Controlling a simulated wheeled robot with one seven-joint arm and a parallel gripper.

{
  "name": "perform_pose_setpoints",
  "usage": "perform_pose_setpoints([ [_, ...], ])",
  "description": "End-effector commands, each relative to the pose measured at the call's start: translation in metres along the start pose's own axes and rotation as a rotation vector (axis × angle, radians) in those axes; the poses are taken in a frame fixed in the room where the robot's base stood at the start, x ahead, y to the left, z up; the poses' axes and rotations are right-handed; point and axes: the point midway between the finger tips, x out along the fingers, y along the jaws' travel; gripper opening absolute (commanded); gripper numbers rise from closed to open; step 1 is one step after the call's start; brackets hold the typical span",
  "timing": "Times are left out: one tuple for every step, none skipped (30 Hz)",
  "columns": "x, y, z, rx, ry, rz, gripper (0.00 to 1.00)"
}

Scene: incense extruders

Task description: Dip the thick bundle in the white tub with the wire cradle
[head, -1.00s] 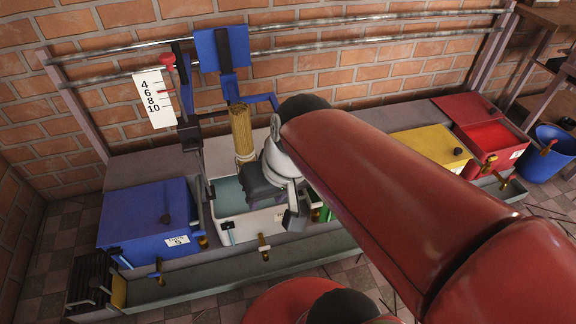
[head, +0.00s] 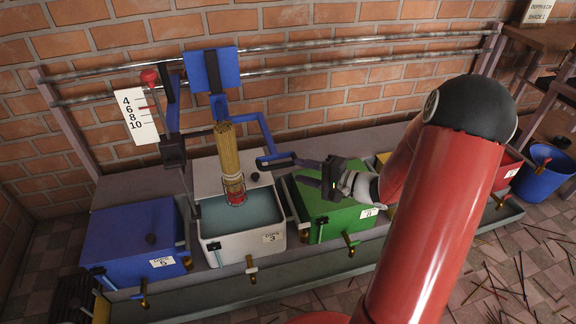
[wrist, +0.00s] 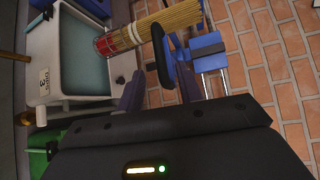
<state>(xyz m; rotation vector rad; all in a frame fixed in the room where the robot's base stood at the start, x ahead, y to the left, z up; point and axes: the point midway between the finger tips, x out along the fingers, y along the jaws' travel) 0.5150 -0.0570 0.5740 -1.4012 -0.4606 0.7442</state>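The thick bundle (head: 227,150) of yellow sticks hangs upright in a red wire cradle (head: 235,188) over the white tub (head: 240,245), marked 3. The cradle's bottom is near the blue-green liquid (head: 265,205); I cannot tell whether it touches. The bundle (wrist: 172,24) and cradle (wrist: 118,40) also show in the wrist view. The cradle's blue hanger (head: 262,130) ends in a black handle (head: 277,158). My gripper (head: 328,175) is above the green tub, close to that handle. In the wrist view its fingers (wrist: 160,88) stand apart around the handle (wrist: 160,55), apparently without gripping it.
A closed blue tub (head: 130,235) is left of the white tub; a closed green tub (head: 335,215) is right. The white lid (head: 210,180) stands open behind the bundle. A number card (head: 137,115) with a red-knobbed lever (head: 149,76) is at left. Metal rails run along the brick wall.

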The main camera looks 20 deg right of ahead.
Motion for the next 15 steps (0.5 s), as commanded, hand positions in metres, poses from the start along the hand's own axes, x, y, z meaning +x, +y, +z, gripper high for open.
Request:
perform_pose_setpoints([
  [0.006,-0.001,0.001,0.0,-0.003,-0.001,0.36],
  [0.01,-0.001,0.001,-0.001,-0.004,0.0,0.36],
  [0.016,-0.001,0.001,-0.001,-0.004,0.0,0.36],
  [0.021,-0.001,0.001,-0.001,-0.005,0.0,0.36],
  [0.026,-0.001,0.002,0.0,-0.006,0.001,0.36],
  [0.033,-0.001,0.002,0.001,-0.006,0.001,0.36],
  [0.038,-0.001,0.002,0.001,-0.006,0.001,0.36],
  [0.043,-0.001,0.002,0.0,-0.006,0.001,0.36],
  [0.049,-0.001,0.002,0.0,-0.005,0.002,0.36],
  [0.054,-0.001,0.002,-0.001,-0.006,0.002,0.36],
  [0.058,-0.001,0.002,0.0,-0.006,0.001,0.36],
  [0.062,-0.001,0.002,0.0,-0.005,0.001,0.36],
  [0.065,-0.001,0.002,0.0,-0.005,0.002,0.36],
  [0.068,-0.001,0.002,0.0,-0.005,0.003,0.36],
  [0.07,0.0,0.002,-0.001,-0.005,0.003,0.36],
])
